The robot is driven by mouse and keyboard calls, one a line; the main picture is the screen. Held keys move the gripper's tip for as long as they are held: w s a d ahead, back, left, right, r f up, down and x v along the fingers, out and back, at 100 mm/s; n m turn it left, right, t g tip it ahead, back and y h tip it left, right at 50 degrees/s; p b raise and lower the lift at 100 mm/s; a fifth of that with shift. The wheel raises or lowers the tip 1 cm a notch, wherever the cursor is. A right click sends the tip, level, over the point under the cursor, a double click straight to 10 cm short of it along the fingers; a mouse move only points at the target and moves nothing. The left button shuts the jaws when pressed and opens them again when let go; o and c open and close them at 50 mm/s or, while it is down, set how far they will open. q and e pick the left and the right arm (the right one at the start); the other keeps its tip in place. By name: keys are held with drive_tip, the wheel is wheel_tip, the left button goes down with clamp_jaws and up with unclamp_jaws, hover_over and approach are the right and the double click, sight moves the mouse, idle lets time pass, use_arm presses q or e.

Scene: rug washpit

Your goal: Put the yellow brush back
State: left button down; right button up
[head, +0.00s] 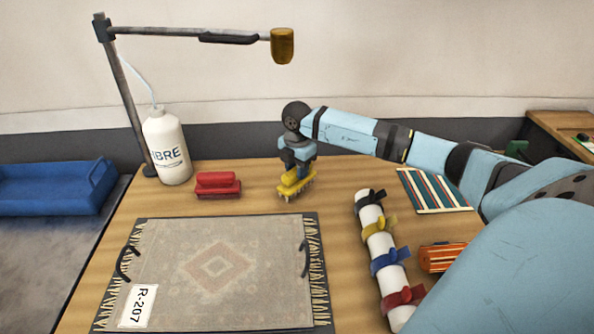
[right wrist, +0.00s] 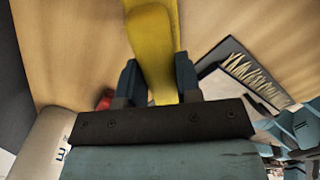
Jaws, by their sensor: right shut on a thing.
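The yellow brush (head: 296,183) is at the back middle of the wooden table in the head view, bristles down. My right gripper (head: 297,168) is above it and shut on its top. In the right wrist view the yellow brush (right wrist: 155,45) runs up between the two fingers of my right gripper (right wrist: 158,80). I cannot tell whether the bristles touch the table. A red brush (head: 218,185) stands to its left, apart from it. My left gripper is not in view.
A rug on a dark board (head: 215,270) lies in front. A white bottle (head: 166,148) and lamp post (head: 128,90) stand back left. A white roll with coloured straps (head: 377,240), a striped mat (head: 433,190) and an orange object (head: 440,256) lie right.

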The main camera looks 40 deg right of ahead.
drive_tip(key=shift+f, duration=0.45)
drive_tip(key=shift+f, duration=0.15)
drive_tip(key=o, duration=0.9)
wheel_tip(320, 180, up, 12)
drive_tip(key=shift+r, duration=0.2)
